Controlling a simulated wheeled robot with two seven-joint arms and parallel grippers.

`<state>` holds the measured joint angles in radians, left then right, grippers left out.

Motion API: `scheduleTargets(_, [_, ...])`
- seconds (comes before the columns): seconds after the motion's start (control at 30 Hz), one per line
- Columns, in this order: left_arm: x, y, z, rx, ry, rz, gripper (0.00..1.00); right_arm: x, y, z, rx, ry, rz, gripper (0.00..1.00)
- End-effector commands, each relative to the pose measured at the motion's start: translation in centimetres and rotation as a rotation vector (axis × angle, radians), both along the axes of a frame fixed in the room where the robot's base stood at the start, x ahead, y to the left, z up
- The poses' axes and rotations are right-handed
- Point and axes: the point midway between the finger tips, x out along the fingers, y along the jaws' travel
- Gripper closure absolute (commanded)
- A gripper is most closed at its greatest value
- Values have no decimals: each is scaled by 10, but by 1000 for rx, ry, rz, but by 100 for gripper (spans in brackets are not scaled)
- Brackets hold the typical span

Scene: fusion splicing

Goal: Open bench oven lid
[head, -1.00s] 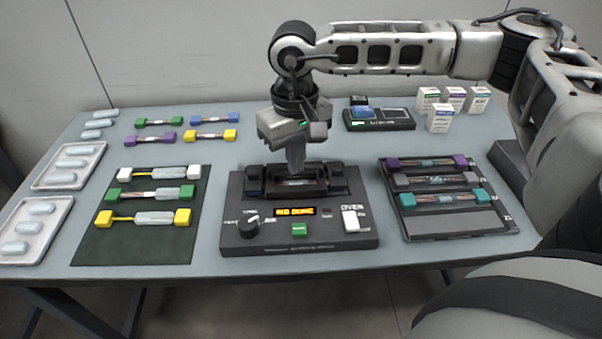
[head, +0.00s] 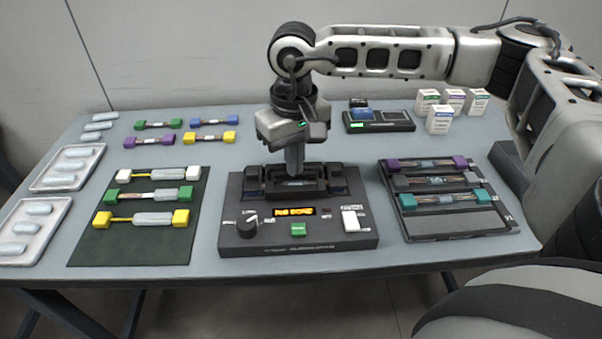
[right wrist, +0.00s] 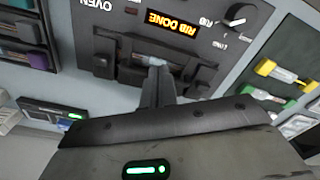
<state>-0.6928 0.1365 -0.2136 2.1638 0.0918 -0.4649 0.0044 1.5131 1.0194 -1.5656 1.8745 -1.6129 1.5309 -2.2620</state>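The bench oven (head: 300,239) is a dark box at the front middle of the table, with an amber display, a knob, a green button and a white switch. Its lid area (head: 296,187) at the back is a dark bar between two raised blocks; whether it is raised is hard to tell. My right gripper (head: 294,174) points straight down with its tips at this bar. In the right wrist view, the fingers (right wrist: 157,68) sit close together, apparently shut, at the bar's edge, with nothing clearly held. My left gripper is out of view.
A dark mat (head: 100,247) with several splices lies left of the oven; a dark rack (head: 480,222) with coloured-end splices lies right. White trays (head: 52,208) stand far left. A small device (head: 398,123) and white boxes (head: 440,120) stand behind right.

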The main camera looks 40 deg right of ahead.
Motion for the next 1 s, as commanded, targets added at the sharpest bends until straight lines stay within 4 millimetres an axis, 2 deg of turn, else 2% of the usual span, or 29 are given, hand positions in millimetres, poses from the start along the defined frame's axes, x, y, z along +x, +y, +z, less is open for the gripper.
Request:
scheduleTargets(0.03, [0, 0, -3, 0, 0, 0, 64, 0, -3, -12, -7, 8, -3, 100])
scheduleTargets(0.07, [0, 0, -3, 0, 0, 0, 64, 1, -3, -11, -7, 8, -3, 100])
scheduleTargets(1.0, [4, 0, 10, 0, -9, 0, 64, 9, -8, 9, -6, 5, -4, 100])
